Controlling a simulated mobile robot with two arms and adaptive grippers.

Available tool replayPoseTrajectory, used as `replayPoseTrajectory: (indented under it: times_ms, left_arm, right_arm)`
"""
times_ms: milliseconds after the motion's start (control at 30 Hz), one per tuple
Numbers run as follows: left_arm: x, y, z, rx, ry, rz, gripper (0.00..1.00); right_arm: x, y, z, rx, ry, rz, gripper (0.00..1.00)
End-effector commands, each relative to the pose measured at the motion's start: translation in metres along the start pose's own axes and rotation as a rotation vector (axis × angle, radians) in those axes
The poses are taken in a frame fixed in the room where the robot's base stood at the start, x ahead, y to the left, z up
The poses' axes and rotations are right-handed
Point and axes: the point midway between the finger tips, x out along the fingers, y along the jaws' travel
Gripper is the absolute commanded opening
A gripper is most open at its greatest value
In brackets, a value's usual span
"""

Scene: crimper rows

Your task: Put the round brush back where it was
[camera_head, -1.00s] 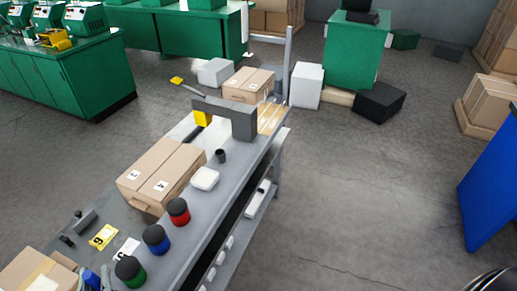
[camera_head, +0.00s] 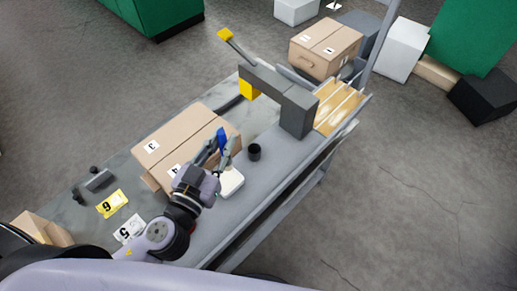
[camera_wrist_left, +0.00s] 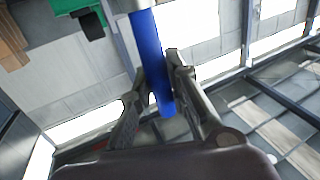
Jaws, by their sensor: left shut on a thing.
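My left gripper (camera_head: 219,153) is shut on a blue rod-like handle, which I take to be the round brush (camera_head: 222,139). It is above the workbench, in front of the cardboard box with labels 3 and 4. In the left wrist view the blue handle (camera_wrist_left: 150,58) runs between the fingers; the brush's bristles cannot be made out. A small black cup (camera_head: 254,152) stands on the bench to the right of the gripper. My right gripper is out of view.
A white block (camera_head: 231,184) lies close below the gripper. The large cardboard box (camera_head: 165,145) is behind it. A grey arch (camera_head: 297,112) with a yellow part stands farther along. Yellow (camera_head: 112,204) and white (camera_head: 130,228) number cards lie at left. Bench surface right of the cup is clear.

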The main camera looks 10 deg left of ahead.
Motion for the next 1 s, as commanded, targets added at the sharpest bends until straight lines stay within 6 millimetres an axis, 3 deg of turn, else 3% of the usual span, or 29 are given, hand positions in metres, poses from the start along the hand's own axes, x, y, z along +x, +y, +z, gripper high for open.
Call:
replayPoseTrajectory:
  times_ms: [100,200,533,800,1000]
  left_arm:
    - [0.021,0.017,0.002,0.009,0.006,0.115,0.00]
    - [0.035,0.029,0.004,0.010,0.005,0.201,0.00]
    - [0.079,0.050,0.006,0.012,0.003,0.472,0.00]
    - [0.123,0.032,-0.013,0.010,-0.001,0.685,0.00]
    - [0.138,0.013,-0.032,0.008,-0.002,0.750,0.00]
  right_arm:
    - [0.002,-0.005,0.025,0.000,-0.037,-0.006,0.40]
    - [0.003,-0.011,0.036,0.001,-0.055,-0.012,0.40]
    - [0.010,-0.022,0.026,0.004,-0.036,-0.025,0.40]
    - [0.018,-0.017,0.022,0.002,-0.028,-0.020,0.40]
    - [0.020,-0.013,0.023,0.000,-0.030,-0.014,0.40]
